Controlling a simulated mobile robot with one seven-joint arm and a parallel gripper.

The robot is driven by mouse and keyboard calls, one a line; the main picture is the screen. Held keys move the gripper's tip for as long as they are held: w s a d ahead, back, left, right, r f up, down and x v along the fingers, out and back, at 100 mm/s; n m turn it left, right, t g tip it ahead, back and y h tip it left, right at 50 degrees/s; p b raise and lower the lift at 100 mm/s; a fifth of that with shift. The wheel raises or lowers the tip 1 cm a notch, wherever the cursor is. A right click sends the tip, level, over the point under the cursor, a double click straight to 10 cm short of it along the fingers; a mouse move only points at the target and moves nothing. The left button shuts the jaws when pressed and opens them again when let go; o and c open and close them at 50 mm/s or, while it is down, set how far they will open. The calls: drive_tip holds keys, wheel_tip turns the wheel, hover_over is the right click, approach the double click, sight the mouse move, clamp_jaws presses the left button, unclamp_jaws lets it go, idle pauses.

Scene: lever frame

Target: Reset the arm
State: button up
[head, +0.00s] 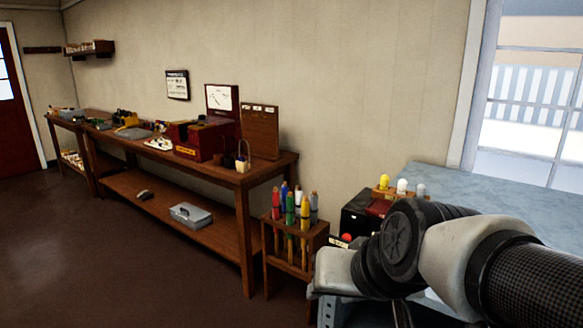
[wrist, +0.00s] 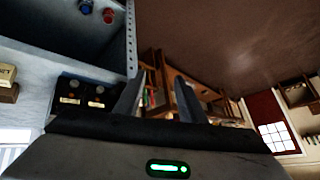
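My arm comes in from the lower right of the head view, with its pale wrist end low in the middle right; the fingertips do not show there. In the wrist view my gripper (wrist: 160,82) has its two fingers apart, with only distant background seen between them. A wooden rack (head: 268,262) with several upright coloured handles (head: 290,208), red, blue, green, yellow and grey, stands left of my arm in the head view. A black box (head: 357,216) sits behind my arm, partly hidden. A red round knob (head: 347,238) shows beside it.
A long wooden bench (head: 248,181) runs along the wall, holding a red box (head: 200,140) and tools. A blue-grey worktop (head: 465,186) lies under the window, with yellow, white and grey round-topped pieces (head: 402,186). The brown floor at left is clear. The wrist view shows a red door (wrist: 262,108).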

drive_tip(key=s+d+r+g+h+p, duration=0.1)
drive_tip(key=s+d+g+h+p, duration=0.15)
drive_tip(key=s+d, duration=0.55)
wheel_tip(320, 180, up, 15)
drive_tip(key=p, duration=1.4)
drive_tip(key=shift+w+a+r+t, duration=0.15)
drive_tip(key=shift+w+a+t, duration=0.15)
drive_tip(key=shift+t, duration=0.05)
